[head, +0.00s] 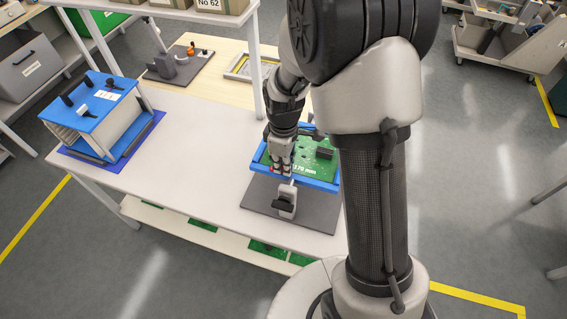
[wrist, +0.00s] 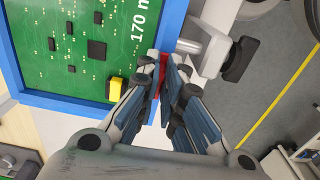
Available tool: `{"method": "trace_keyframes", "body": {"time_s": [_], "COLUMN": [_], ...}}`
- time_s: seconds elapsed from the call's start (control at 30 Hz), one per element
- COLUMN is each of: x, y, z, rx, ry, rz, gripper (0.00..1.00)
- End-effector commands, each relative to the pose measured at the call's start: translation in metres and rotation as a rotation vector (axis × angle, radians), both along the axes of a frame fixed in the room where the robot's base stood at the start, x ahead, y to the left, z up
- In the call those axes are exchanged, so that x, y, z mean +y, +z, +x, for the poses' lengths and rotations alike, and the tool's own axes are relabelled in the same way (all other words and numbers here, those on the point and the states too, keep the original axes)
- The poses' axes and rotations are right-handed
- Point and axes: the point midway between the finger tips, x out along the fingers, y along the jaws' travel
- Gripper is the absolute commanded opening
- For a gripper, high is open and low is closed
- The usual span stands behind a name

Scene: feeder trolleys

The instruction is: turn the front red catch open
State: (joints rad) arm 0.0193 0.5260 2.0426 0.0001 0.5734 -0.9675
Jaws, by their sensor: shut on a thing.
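The front red catch (wrist: 153,53) sits on the edge of a blue frame (wrist: 75,102) that holds a green circuit board (wrist: 65,35) marked 170 mm. My gripper (wrist: 161,72) is shut on the catch, with one finger on each side; the fingers hide most of it. In the head view my gripper (head: 281,170) points down at the near edge of the blue frame (head: 318,183), with a little red showing between the fingertips. The catch's exact angle is hard to tell.
A grey clamp with a black knob (head: 285,203) stands close in front of the frame, on a dark plate (head: 255,203). A blue-topped unit (head: 93,100) stands at the table's left. The white tabletop (head: 190,160) between them is clear. A shelf post rises behind.

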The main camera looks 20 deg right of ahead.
Motion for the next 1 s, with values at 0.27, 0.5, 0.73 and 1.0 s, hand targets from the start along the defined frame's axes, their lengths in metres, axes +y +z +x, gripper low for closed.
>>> {"method": "trace_keyframes", "body": {"time_s": [0.27,0.5,0.73,1.0], "x": [0.0,0.0,-0.0001,0.0], "y": [0.0002,0.0002,0.0002,0.0001], "z": [0.0007,0.0006,0.0004,0.0002], "rx": [-0.001,-0.002,-0.001,0.0], "ry": [0.012,0.012,0.01,0.01], "rz": [0.0,0.0,-0.001,0.0], "gripper": [0.0,0.11,0.27,0.28]}}
